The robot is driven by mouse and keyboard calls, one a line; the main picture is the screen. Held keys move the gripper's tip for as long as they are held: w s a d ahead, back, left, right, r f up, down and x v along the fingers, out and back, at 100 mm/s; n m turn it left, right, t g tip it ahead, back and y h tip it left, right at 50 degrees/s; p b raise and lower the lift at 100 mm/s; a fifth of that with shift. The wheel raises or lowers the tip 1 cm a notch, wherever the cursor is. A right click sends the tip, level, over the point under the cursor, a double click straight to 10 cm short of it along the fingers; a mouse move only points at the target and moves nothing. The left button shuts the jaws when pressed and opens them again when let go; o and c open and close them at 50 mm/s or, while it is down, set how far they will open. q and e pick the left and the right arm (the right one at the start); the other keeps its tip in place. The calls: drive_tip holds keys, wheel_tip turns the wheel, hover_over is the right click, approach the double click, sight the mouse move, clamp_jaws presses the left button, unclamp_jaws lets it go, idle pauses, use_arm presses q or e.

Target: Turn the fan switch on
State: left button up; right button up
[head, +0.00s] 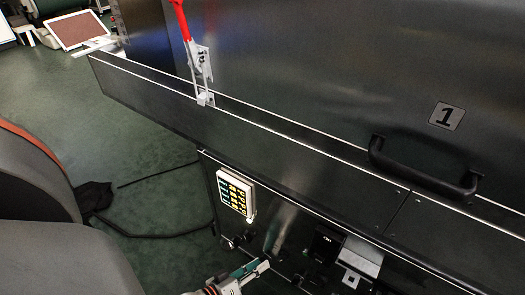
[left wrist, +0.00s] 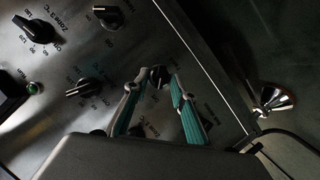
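My left gripper (head: 262,267) is low in the head view, in front of the dark control panel (head: 285,228) under the machine's ledge. In the left wrist view its two teal-padded fingers (left wrist: 155,80) are spread apart. A small black knob (left wrist: 158,77) shows between the fingertips, with gaps visible on its sides; whether the fingers touch it is not clear. Its label is too small to read, so I cannot tell whether it is the fan switch. My right gripper is not in view.
Several other black knobs with dial marks, such as the Zone 3 knob (left wrist: 35,28), and a green lamp (left wrist: 35,88) are on the panel. A keypad box (head: 236,194) and a black door handle (head: 424,168) stick out. A shiny round fitting (left wrist: 272,98) lies beyond the panel edge.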

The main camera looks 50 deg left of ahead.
use_arm(q)
drive_tip(key=shift+w+f, duration=0.25)
drive_tip(key=shift+w, duration=0.45)
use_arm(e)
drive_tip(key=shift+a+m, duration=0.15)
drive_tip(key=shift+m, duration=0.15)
use_arm(q)
clamp_jaws()
drive_tip(key=shift+d+r+m+g+y+p, duration=0.1)
drive_tip(key=shift+m+g+y+p, duration=0.3)
drive_tip(key=shift+m+p, duration=0.5)
unclamp_jaws()
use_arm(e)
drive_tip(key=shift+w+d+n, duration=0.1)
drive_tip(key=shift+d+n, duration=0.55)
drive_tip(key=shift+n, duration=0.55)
